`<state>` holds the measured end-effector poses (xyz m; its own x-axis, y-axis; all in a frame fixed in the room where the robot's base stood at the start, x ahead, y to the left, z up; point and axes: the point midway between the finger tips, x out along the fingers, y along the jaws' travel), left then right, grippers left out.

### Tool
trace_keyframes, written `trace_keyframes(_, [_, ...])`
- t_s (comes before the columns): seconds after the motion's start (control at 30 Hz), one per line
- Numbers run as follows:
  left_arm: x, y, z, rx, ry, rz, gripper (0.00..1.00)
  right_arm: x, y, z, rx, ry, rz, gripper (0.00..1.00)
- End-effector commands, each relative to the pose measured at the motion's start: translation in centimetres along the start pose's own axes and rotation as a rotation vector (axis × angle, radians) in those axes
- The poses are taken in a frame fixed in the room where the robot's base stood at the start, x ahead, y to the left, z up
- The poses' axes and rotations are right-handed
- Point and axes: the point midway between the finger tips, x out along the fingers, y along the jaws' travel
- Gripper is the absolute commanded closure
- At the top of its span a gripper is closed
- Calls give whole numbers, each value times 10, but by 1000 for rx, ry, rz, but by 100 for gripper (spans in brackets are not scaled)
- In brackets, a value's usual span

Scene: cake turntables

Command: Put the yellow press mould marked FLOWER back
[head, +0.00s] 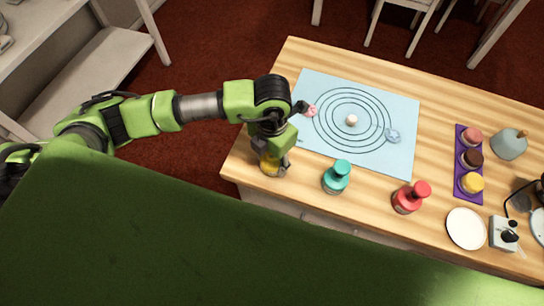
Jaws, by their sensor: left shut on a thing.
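The yellow press mould (269,166) is at the table's left end, low in my left gripper. My left gripper (271,151) is shut on it from above. Its top is hidden by the fingers, and no FLOWER marking can be read. I cannot tell whether its base touches the wood. My right gripper is not in view.
Behind is a pale blue mat (396,158) with printed rings and small pieces. A purple tray (460,146), white plate (466,229) and scale-like device (502,232) are right.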

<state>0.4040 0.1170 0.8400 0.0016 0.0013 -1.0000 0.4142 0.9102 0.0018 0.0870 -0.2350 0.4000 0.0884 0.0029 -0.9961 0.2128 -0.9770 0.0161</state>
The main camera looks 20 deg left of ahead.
Motion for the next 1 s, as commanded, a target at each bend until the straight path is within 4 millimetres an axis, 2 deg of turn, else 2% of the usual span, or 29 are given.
trace_keyframes(0.27, [5, 0, 0, 0, 0, -1, 86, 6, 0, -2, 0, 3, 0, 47])
trace_keyframes(0.3, [3, 0, 0, 0, 0, 0, 49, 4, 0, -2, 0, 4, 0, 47])
trace_keyframes(0.33, [3, 0, 0, 0, 0, -1, 41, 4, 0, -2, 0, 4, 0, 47])
trace_keyframes(0.67, [2, 0, 0, -1, 1, -1, 40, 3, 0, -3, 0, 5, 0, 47])
trace_keyframes(0.8, [-4, 0, 1, 0, -1, -1, 40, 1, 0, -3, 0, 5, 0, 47])
trace_keyframes(0.87, [-11, 0, 1, -1, -3, -1, 40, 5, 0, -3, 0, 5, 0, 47])
trace_keyframes(1.0, [-40, 0, 2, 1, -6, 0, 40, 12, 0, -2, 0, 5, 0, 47])
